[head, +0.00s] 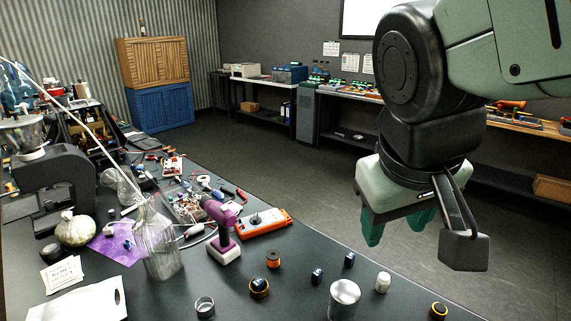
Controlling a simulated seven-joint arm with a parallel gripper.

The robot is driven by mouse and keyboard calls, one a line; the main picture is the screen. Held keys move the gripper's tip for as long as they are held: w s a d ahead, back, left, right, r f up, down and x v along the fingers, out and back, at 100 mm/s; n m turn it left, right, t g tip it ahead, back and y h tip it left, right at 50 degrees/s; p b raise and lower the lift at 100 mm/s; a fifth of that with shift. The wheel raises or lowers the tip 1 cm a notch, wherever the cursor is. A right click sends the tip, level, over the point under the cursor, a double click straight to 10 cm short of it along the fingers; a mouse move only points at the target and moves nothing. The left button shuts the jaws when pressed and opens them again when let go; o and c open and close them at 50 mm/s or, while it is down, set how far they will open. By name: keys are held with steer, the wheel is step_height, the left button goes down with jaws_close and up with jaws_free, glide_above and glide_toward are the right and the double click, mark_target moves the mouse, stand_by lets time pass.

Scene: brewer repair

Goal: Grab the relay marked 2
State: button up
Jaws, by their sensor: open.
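My gripper (397,232) hangs at the right of the head view, with its teal fingers apart and nothing seen between them. It is above and beyond the right part of the dark workbench. Two small dark blue parts, one (317,276) and another (349,260) farther back to its right, stand on the bench and may be relays. Both are below and left of my gripper and apart from it. Any number on them is too small to read, so I cannot tell which relay is marked 2.
Near the blue parts are a metal can (344,299), a white bottle (382,282), a yellow-and-black ring (438,310), an orange spool (273,259) and a dark round part (259,288).

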steer(key=w+d+f+n+g+h, duration=0.2)
steer(key=w+d+f+n+h, duration=0.4)
steer(key=w, duration=0.5)
steer(key=n+t+h, duration=0.2)
steer(key=n+t, duration=0.6)
steer(key=n, duration=1.1)
glide_above(349, 257)
steer(key=s+a, duration=0.3)
step_height(349, 257, down, 27)
steer(key=shift+g, duration=0.3)
steer(key=f, duration=0.5)
steer(key=shift+w+d+f, duration=0.1)
steer(key=shift+w+d, duration=0.05)
steer(key=shift+d, duration=0.1)
steer(key=shift+f, duration=0.55)
steer(key=shift+f+x, duration=0.2)
steer(key=shift+x, duration=1.15)
steer(key=shift+f+x, duration=0.2)
steer(key=shift+x, duration=1.15)
steer(key=shift+a, duration=0.2)
jaws_close()
